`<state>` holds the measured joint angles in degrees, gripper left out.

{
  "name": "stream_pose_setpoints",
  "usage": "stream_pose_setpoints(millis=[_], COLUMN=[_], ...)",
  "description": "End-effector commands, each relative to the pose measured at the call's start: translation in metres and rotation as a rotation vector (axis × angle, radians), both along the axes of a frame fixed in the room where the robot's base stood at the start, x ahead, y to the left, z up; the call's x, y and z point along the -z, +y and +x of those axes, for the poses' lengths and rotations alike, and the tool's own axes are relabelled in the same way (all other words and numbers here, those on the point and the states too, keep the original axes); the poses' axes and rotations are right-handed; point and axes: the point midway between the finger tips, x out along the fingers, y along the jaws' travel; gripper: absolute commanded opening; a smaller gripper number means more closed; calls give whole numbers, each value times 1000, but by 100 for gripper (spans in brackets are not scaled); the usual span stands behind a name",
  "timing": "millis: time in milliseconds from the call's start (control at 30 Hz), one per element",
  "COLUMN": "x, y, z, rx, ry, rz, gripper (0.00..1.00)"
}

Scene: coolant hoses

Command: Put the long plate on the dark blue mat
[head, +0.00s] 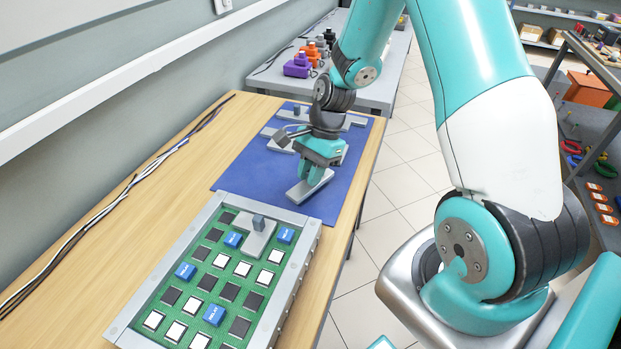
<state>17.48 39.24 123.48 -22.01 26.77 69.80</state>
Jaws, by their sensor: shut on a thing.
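The dark blue mat (238,176) lies on the wooden table, beyond the green board. My gripper (313,177) is over the near right part of the mat, pointing down and shut on a long grey plate (298,193). The plate is over the mat, low and about flat; I cannot tell whether it touches. The fingers hide the part they hold. Several other grey pieces (354,121) lie at the far end of the mat, partly hidden by my arm.
A grey-framed green board (196,257) with white, dark and blue relay blocks stands on the near table; a grey plate with a knob (258,236) sits on it. Cables (120,198) run along the wall side. Purple and orange parts (298,66) stand on the bench behind.

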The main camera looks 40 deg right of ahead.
Motion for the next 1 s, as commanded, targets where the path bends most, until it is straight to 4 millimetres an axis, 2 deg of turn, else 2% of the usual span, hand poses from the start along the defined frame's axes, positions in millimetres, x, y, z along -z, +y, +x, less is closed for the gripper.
stream_pose_setpoints(millis=[100, 467, 500, 600, 867, 1000], x=[17, 22, 21, 21, 20, 9], y=[0, 0, 0, 0, 0, -4], z=[0, 0, 0, 0, 0, 1], rx=[0, 0, 0, 0, 0, 1], ry=[2, 0, 0, 0, 0, -3], rz=[1, 0, 0, 0, 0, 0], gripper=[0, 0, 26, 44, 44, 44])
